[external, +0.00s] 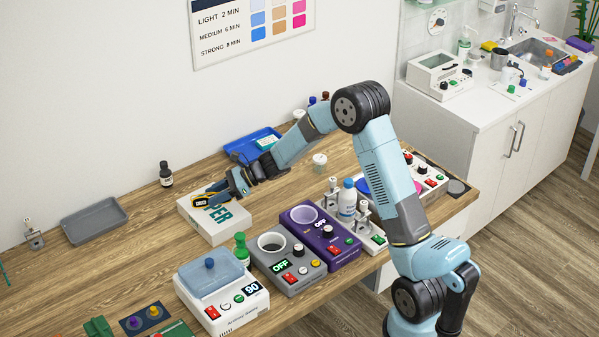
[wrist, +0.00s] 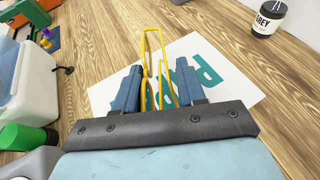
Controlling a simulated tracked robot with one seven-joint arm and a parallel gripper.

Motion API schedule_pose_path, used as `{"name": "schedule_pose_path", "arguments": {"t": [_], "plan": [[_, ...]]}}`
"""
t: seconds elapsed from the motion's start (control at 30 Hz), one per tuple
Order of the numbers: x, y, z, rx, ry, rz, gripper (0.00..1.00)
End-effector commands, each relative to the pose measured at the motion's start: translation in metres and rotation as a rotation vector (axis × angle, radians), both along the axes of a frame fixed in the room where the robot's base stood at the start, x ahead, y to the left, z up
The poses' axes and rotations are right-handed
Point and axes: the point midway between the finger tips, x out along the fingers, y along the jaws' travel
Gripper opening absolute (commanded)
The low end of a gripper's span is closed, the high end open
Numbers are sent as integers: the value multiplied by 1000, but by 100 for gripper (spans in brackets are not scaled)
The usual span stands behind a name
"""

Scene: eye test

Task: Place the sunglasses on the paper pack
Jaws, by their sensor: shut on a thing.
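The sunglasses, with a yellow frame, show at my gripper's tip in the external view (external: 200,202) and between its fingers in the wrist view (wrist: 161,42). My gripper (external: 222,191) is shut on them; its two blue fingers also show in the wrist view (wrist: 159,88). The paper pack, white with green letters, lies on the wooden table below the sunglasses, in the external view (external: 228,226) and the wrist view (wrist: 221,58). The sunglasses are over the pack's upper left part in the external view. I cannot tell whether they touch it. My fingers hide part of them.
A grey tray (external: 94,221) and a dark bottle (external: 166,175) stand left of and behind the pack. A green bottle (external: 241,250), a grey device (external: 300,277) and a purple device (external: 337,253) stand in front. Bare table lies left of the pack.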

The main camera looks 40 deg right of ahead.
Motion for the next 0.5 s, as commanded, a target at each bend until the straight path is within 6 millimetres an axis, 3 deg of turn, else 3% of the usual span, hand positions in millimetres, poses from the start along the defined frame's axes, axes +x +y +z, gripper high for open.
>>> {"name": "schedule_pose_path", "arguments": {"t": [0.13, 0.47, 0.5], "plan": [[0, 0, -15, 0, 0, 0, 11], [0, 0, -17, 0, -1, 0, 11], [0, 0, -17, 0, -1, 0, 43]]}}
